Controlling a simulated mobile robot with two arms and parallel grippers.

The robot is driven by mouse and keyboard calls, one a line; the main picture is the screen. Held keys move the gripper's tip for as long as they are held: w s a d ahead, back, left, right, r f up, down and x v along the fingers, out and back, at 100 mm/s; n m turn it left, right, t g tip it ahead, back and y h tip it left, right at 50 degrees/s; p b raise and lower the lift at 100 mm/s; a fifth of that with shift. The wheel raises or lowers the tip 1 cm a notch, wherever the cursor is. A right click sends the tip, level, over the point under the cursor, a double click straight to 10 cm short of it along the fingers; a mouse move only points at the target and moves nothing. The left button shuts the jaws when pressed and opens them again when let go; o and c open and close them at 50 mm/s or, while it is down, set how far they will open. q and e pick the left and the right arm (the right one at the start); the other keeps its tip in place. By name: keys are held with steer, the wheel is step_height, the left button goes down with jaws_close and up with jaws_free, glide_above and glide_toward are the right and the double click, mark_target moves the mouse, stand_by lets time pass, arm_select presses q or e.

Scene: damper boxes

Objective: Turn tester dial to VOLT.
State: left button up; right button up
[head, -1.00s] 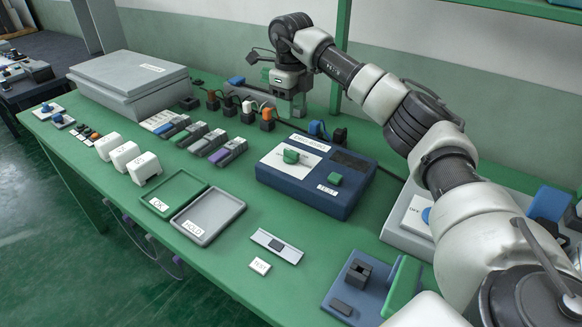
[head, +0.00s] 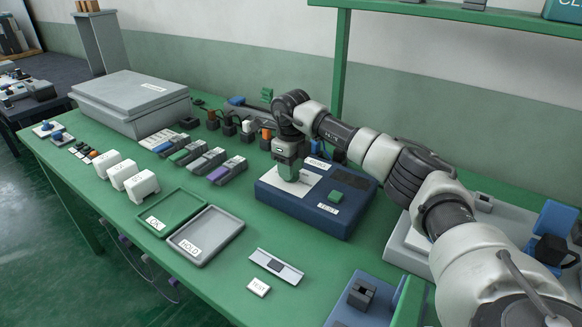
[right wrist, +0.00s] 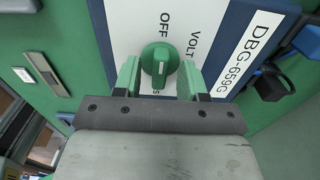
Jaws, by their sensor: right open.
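The tester is a dark blue box (head: 318,219) on the green bench, with a white dial plate on its top left. In the right wrist view the green dial (right wrist: 160,62) sits on the white plate (right wrist: 118,22), printed OFF and VOLT, with a third label partly hidden. The dial's light mark points to the lower part of the plate, away from VOLT. My right gripper (right wrist: 160,82) is open, its green fingers on either side of the dial with gaps. In the head view my right gripper (head: 291,178) is over the plate and hides the dial. My left gripper is not in view.
Grey and green trays (head: 237,219) lie left of the tester. Several coloured modules and plugs stand behind them. A blue fixture (head: 350,300) is at the front right.

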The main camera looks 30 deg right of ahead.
steer(key=shift+c, duration=0.3)
jaws_close()
steer(key=m+p, duration=0.2)
steer(key=shift+r+m, duration=0.2)
steer(key=shift+m, duration=0.2)
steer(key=m+p, duration=0.2)
steer(key=shift+m, duration=0.3)
steer(key=m+p, duration=0.2)
steer(key=m, duration=0.1)
steer(key=shift+m, duration=0.3)
steer(key=shift+f+m+p, duration=0.1)
steer(key=shift+m+p, duration=0.8)
steer(key=shift+m, duration=0.5)
steer(key=shift+w, duration=0.1)
